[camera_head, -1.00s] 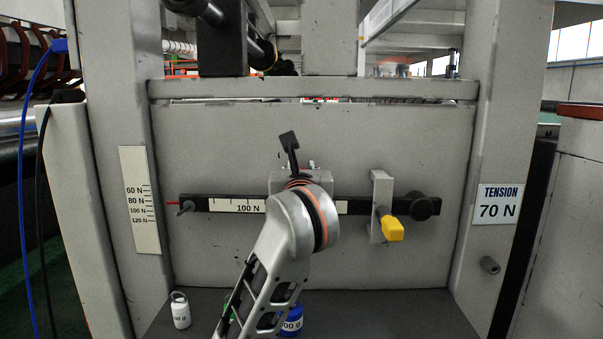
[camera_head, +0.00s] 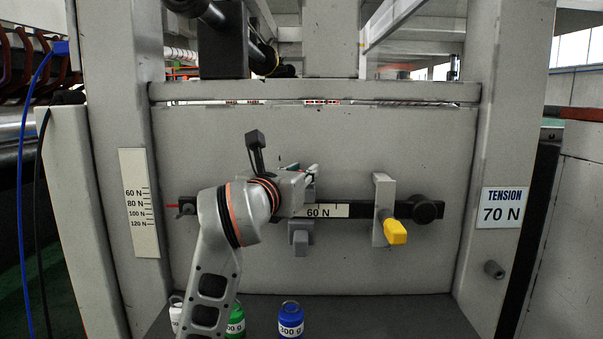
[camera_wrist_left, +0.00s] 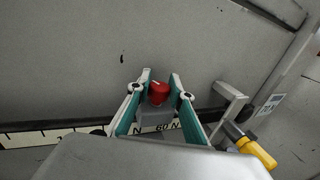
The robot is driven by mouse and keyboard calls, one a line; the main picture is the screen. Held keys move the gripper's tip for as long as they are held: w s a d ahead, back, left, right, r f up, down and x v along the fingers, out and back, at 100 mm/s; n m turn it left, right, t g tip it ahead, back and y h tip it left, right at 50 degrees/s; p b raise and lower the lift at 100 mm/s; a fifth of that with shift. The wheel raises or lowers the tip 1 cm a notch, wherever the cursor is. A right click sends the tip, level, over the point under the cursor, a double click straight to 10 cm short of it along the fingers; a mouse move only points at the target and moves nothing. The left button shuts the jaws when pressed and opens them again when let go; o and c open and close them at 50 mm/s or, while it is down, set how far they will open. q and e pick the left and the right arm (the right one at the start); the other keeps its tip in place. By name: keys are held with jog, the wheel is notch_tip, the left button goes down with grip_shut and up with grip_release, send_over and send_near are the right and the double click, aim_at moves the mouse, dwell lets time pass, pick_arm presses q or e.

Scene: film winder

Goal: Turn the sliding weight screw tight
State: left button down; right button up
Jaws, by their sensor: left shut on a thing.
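The screw is a small red knob (camera_wrist_left: 158,94) between my left fingers in the left wrist view. The head view hides it behind my gripper. The grey sliding weight (camera_head: 300,237) sits on the black scale bar (camera_head: 365,211), its lower part hanging below the bar. It also shows under the knob in the wrist view (camera_wrist_left: 155,118). My left gripper (camera_head: 311,171) comes from the left at the top of the weight. Its teal-padded fingers (camera_wrist_left: 160,84) are shut on the red screw. The "60 N" mark (camera_head: 318,211) shows just right of the weight. My right gripper is not in view.
A grey bracket with a yellow handle (camera_head: 394,232) stands right of the weight, and a black round knob (camera_head: 424,208) is at the bar's right end. A blue weight bottle (camera_head: 291,321), a green one (camera_head: 236,322) and a white one stand on the shelf below.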

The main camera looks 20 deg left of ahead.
pick_arm(q)
jog(key=c, duration=1.8)
grip_release()
jog(key=shift+w, duration=0.1)
jog(key=s, duration=1.2)
jog(key=shift+a, duration=0.4)
